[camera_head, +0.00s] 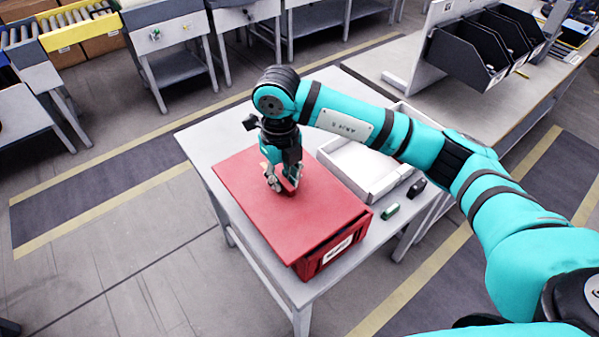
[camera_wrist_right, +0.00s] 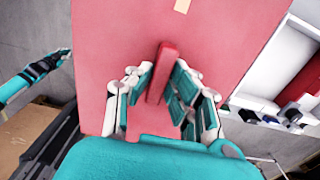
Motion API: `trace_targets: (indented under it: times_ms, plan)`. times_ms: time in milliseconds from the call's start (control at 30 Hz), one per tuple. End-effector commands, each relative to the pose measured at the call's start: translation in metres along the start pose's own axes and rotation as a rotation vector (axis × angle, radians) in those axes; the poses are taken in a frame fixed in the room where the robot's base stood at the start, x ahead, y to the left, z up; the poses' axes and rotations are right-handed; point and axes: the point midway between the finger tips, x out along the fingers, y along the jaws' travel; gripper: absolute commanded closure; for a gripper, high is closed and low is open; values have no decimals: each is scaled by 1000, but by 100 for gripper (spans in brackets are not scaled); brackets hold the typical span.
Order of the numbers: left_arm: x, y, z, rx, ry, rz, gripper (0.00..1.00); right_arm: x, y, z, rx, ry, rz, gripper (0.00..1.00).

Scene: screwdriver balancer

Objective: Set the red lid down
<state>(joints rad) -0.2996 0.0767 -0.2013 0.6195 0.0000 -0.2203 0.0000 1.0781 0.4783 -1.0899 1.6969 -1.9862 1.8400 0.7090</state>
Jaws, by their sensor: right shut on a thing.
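The flat red lid (camera_head: 265,215) is over a red box (camera_head: 345,253) with a white label, on a grey table. It covers nearly all of the box's top; whether it rests fully on the rim I cannot tell. My right gripper (camera_head: 284,187) points down at the lid's middle. In the right wrist view its fingers (camera_wrist_right: 162,90) are shut on the raised red handle (camera_wrist_right: 162,72) of the lid. A teal arm end with a dark gripper, seemingly my left gripper (camera_wrist_right: 58,58), shows at the left of the wrist view, too small to read.
A white open tray (camera_head: 340,160) stands on the table (camera_head: 212,140) beside the box. A green item (camera_head: 390,211) and a black item (camera_head: 417,188) lie near the table's right edge. A bench with black bins (camera_head: 470,60) stands behind.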

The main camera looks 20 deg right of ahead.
Motion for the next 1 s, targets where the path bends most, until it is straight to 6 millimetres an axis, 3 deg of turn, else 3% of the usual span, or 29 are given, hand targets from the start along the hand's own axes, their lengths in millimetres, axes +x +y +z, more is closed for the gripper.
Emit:
trace_targets:
  times_ms: [100,233,367,633,967,1000]
  plan:
    - [-13,-1,-1,1,-1,-1,100,-1,-26,0,3,1,1,100]
    - [-16,-2,-1,1,-1,-2,100,2,-41,0,0,-1,1,100]
    - [-18,-2,-1,1,-1,-2,100,6,-44,0,-2,0,1,100]
    - [-34,-3,-2,1,-1,-3,100,37,-44,0,-2,2,1,100]
    - [-28,-4,-2,0,0,-4,100,44,-44,0,-3,-1,1,100]
    - [-28,-4,-2,0,0,-4,100,44,-44,0,-3,-1,1,81]
